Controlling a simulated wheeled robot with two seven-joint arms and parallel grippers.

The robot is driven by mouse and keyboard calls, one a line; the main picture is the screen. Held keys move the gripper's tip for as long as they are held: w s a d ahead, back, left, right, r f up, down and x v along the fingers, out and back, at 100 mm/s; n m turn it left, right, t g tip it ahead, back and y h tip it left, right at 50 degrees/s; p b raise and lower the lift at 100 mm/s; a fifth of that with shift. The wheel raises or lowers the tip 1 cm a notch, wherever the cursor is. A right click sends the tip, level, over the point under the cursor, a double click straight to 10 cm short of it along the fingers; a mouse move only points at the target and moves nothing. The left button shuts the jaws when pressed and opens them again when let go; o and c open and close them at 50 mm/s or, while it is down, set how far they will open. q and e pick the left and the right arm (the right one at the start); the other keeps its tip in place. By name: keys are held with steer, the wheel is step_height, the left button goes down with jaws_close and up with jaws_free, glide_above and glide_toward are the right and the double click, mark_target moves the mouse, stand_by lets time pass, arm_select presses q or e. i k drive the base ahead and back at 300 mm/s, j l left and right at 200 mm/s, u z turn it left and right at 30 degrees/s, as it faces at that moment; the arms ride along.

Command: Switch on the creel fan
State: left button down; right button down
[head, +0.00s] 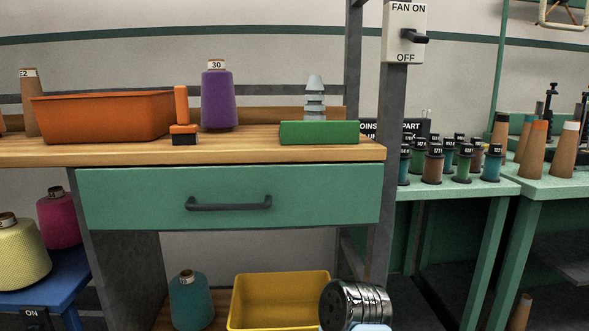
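The fan switch (405,20) is a pale plate on a dark upright post, upper right of centre in the head view. It reads FAN ON at the top and OFF at the bottom. Its black lever (415,37) sticks out to the right at about mid-height between the labels; I cannot tell which setting it is in. No fan is clearly recognisable. Neither gripper's fingers show, and nothing touches the switch.
A wooden-topped bench with a green drawer (130,198) stands left of the post (390,120), holding an orange bin (100,115), a purple cone (218,100) and a green block (320,133). Green tables (453,197) with spools stand right. A yellow bin (280,297) sits below.

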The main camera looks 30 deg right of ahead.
mark_target(412, 36)
steer(key=k+l, duration=0.1)
steer(key=l, duration=0.4)
steer(key=k+l, duration=0.1)
steer(key=l, duration=0.35)
steer(key=k+l, duration=0.1)
steer(key=l, duration=0.4)
steer(key=k+l, duration=0.1)
steer(key=l, duration=0.85)
steer(key=k+l, duration=0.15)
steer(key=l, duration=0.3)
steer(key=k+l, duration=0.1)
steer(key=l, duration=0.4)
